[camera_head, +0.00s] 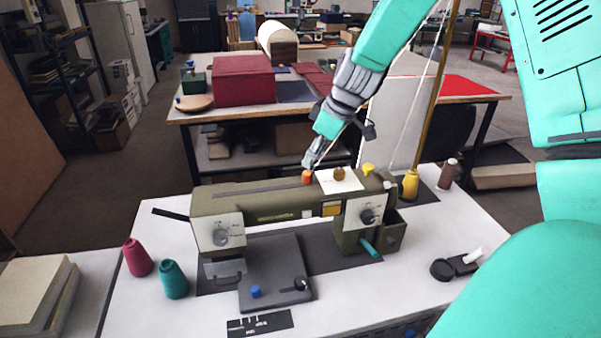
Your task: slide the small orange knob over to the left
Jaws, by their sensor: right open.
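The small orange knob (307,177) sits on top of the olive sewing machine (275,205), at the right end of a long dark slot (250,187) that runs along the machine's top. My right gripper (312,160) reaches down from the upper right, its fingertips just above and beside the knob. It is open, and I cannot tell whether a finger touches the knob. My left gripper is not in view.
A white card with a brown knob (339,174) and a yellow piece (368,169) are on the machine right of the orange knob. Yellow (410,184) and brown (448,174) thread cones stand behind right. Red (137,257) and teal (173,279) cones stand front left.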

